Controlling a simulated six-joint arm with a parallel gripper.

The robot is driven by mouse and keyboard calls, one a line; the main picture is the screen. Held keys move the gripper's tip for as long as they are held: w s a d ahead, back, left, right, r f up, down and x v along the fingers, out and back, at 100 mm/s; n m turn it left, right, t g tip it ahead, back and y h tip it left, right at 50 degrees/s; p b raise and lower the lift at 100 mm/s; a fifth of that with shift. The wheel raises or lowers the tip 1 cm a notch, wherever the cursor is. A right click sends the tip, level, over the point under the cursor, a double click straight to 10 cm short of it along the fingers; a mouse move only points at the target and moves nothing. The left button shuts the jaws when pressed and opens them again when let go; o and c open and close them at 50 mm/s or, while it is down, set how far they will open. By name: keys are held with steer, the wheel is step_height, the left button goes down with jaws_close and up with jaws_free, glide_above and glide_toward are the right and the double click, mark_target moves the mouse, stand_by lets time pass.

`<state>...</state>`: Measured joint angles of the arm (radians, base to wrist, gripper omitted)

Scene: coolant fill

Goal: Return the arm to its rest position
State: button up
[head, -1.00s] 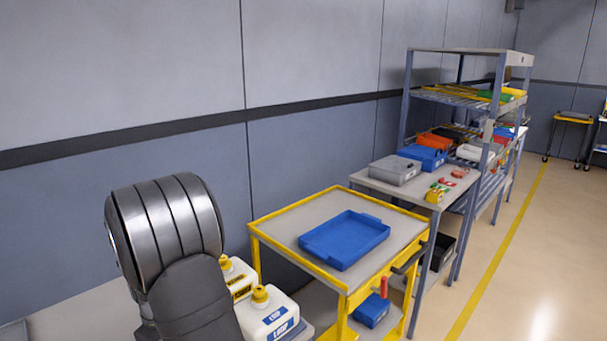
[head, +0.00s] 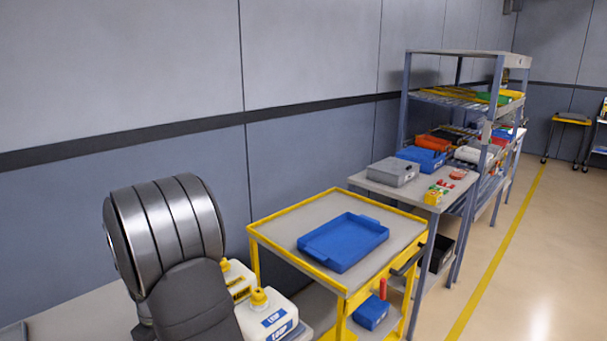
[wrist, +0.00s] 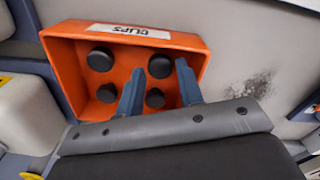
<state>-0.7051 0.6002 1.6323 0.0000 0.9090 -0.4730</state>
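My gripper (wrist: 159,67) shows in the wrist view. Its two blue fingers are apart with nothing held between them. In this view they overlap an orange bin (wrist: 190,42) labelled "CLIPS", which has several round black pieces inside. I cannot tell how far the fingertips are from the bin. In the head view, my dark, rounded arm link (head: 165,235) stands at the lower left, and the gripper itself is out of sight.
White jugs (head: 268,318) with yellow caps stand close beside my arm. A yellow cart (head: 285,223) carries a blue tray (head: 345,240). Beyond it are a table with a grey bin (head: 392,172) and shelving (head: 462,52). The floor (head: 540,250) at right is clear.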

step_height(320, 180, up, 11)
step_height(320, 180, down, 11)
steer(key=shift+f, duration=0.2)
step_height(320, 180, up, 4)
steer(key=shift+f, duration=0.2)
steer(key=w+d+r, duration=0.2)
steer(key=d+r, duration=0.5)
steer(key=d, duration=0.4)
steer(key=s+a+f+n, duration=0.1)
steer(key=s+a+f, duration=0.1)
steer(key=a, duration=0.4)
steer(key=s+a+f+n, duration=0.2)
steer(key=s+a, duration=0.2)
steer(key=a, duration=0.3)
steer(key=s+a+f+n, duration=0.1)
steer(key=s+a+f, duration=0.1)
steer(key=a, duration=0.5)
steer(key=shift+s+f, duration=0.35)
steer(key=shift+s, duration=0.45)
steer(key=a+f, duration=0.2)
steer(key=f, duration=0.1)
steer(key=shift+s, duration=0.35)
steer(key=shift+f, duration=0.8)
